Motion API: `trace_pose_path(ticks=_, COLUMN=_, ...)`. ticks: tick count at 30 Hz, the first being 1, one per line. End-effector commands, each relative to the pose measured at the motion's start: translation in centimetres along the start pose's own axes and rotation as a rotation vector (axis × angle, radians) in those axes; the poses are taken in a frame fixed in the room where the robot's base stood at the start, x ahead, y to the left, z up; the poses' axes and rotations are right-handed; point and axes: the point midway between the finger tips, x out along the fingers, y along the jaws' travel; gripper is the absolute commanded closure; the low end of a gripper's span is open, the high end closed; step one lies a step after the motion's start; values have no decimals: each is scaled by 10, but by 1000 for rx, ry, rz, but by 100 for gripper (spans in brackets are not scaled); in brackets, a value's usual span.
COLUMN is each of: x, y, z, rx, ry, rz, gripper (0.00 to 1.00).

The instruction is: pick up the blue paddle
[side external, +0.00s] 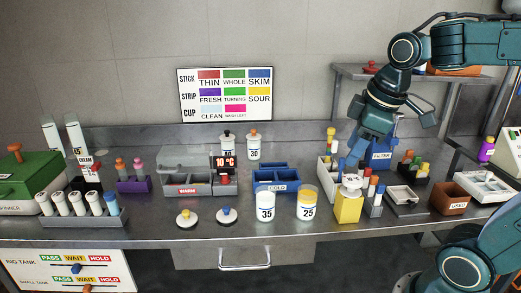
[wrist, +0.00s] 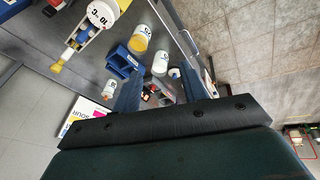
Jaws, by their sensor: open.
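I cannot say for certain which thing is the blue paddle. A round white disc with a blue knob (side external: 226,215) lies flat near the front of the bench in the side view. A similar disc with a yellow knob (side external: 187,217) lies to its left. A small rack at the right (side external: 374,203) holds upright sticks, one with a blue top. My gripper (side external: 354,158) points down above a yellow block with a white round top (side external: 347,208), right of the blue-knobbed disc. In the wrist view its two blue fingers (wrist: 160,90) are apart, with nothing visibly held.
Two jars, marked 35 (side external: 266,207) and 25 (side external: 307,204), stand at the bench's front. Behind them is a blue box marked COLD (side external: 277,188). A grey WARM box (side external: 188,182) stands behind the discs. A brown bin (side external: 450,198) is at the right. The front strip around the discs is clear.

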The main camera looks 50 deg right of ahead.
Motion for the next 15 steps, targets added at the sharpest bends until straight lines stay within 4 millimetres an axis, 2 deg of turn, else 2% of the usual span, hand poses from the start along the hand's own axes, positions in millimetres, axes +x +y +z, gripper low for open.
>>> trace_pose_path(ticks=6, x=13, y=45, z=-15, rx=-205, ry=-77, rz=-31, gripper=57)
trace_pose_path(ticks=15, x=40, y=109, z=-21, rx=-495, ry=-150, rz=-113, gripper=57)
